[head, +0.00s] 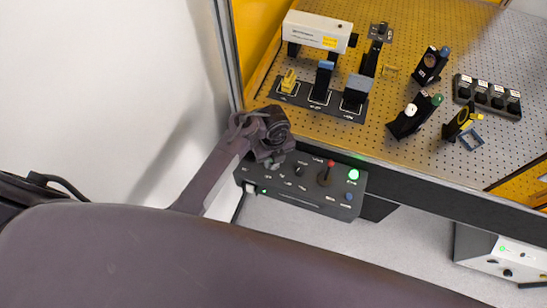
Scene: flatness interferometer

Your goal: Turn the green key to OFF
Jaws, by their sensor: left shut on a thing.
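A dark control panel (298,196) with labels and small switches sits below the front edge of the optical table. My left gripper (272,160) reaches in from the left and is over the upper left part of this panel. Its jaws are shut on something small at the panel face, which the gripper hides. I see no green key in the open, so the held thing seems to be the green key; its angle cannot be told. A red-topped key or lever (331,164) stands on the panel to the right. My right gripper is out of view.
A lit green button (353,175) and a blue button (348,196) are on the panel's right side. The perforated table (400,92) above carries a white instrument (316,28) and several optics mounts. A white box (490,258) stands at lower right.

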